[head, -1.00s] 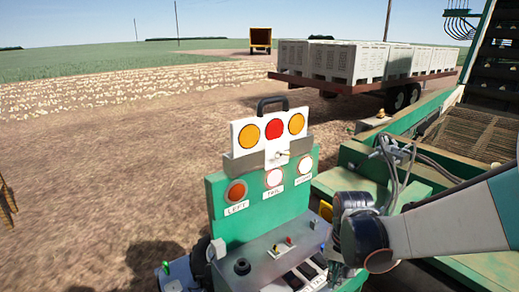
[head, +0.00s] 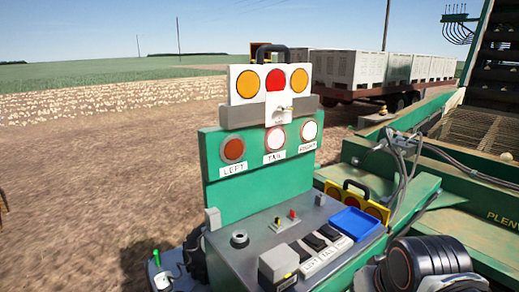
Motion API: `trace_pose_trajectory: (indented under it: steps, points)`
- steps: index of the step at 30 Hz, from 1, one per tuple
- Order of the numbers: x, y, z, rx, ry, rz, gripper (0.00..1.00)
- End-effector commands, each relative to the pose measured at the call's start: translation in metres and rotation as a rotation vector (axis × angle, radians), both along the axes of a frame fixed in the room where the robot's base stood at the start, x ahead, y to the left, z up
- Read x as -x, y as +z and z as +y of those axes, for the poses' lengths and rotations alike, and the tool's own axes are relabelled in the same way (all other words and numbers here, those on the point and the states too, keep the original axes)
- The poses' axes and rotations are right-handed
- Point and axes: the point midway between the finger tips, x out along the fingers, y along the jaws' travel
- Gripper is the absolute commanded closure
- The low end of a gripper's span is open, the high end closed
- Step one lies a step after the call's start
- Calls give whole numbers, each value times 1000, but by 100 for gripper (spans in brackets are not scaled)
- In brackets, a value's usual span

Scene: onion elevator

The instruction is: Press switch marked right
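The grey control console (head: 262,228) stands in front of me with a row of three dark switches and white labels below them. The labels seem to read LEFT, TAIL and RIGHT, though the last is small. The rightmost switch (head: 328,232) is at the far end of the row, beside a blue tray. Nothing is seen touching it. A black joint of my arm (head: 425,262) shows at the lower right. My gripper is outside the picture.
A green panel (head: 220,190) behind the console carries LEFT, TAIL and RIGHT lamps. A blue tray (head: 354,223) and a grey box (head: 278,265) flank the switches. A yellow lamp board (head: 345,200) stands behind the tray. Green machinery (head: 455,215) fills the right side.

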Motion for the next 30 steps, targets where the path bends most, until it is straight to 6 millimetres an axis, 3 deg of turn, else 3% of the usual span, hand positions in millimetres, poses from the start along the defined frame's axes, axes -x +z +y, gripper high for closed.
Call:
trace_pose_trajectory:
  steps: [1, 9, 25, 30]
  points:
    - [9, -19, 0, 7, 12, -22, 100]
    - [28, -40, 0, 37, 58, -104, 100]
    - [29, -39, 0, 40, 63, -111, 100]
    - [21, -23, 0, 21, 34, -89, 100]
